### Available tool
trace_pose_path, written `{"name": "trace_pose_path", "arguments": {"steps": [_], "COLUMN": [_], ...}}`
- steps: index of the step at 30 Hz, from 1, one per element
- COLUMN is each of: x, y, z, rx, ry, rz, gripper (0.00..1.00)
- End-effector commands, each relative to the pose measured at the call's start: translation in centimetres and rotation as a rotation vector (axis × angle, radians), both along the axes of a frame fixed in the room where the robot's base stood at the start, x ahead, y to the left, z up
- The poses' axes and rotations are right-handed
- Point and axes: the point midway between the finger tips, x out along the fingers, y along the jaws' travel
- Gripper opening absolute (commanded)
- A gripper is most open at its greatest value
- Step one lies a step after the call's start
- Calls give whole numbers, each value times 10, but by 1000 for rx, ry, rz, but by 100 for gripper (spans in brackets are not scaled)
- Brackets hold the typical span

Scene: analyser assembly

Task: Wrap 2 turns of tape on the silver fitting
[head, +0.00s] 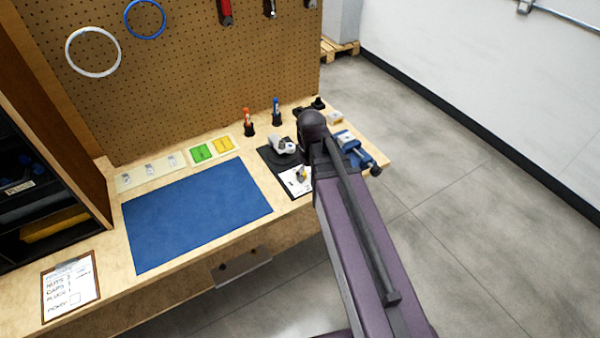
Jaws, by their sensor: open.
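A small silver-grey piece with a yellow part (301,174) sits on a white card near the bench's front edge, left of my arm. It may be the silver fitting, but it is too small to be sure. A larger pale grey piece (283,145) lies behind it on a black mat (268,155). I cannot tell whether either one is the tape. My arm reaches over the right part of the bench, with its dark joint beside these pieces. My gripper's fingers do not show; the arm hides that area.
A blue vise (352,150) stands at the bench's right end, close to my arm. Orange (247,120) and blue (277,112) markers stand upright behind the mat. The blue work mat (195,215) is clear. A pegboard (220,80) rises behind.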

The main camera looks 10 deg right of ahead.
Motion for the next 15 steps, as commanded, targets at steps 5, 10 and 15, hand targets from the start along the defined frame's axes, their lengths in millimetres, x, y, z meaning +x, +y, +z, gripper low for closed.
{"name": "trace_pose_path", "arguments": {"steps": [5, 10, 15], "x": [36, 64, 88], "y": [0, 1, 1], "z": [6, 11, 14], "rx": [0, 0, 0], "ry": [0, 0, 0], "rz": [276, 544, 778], "gripper": [88, 88, 88]}}
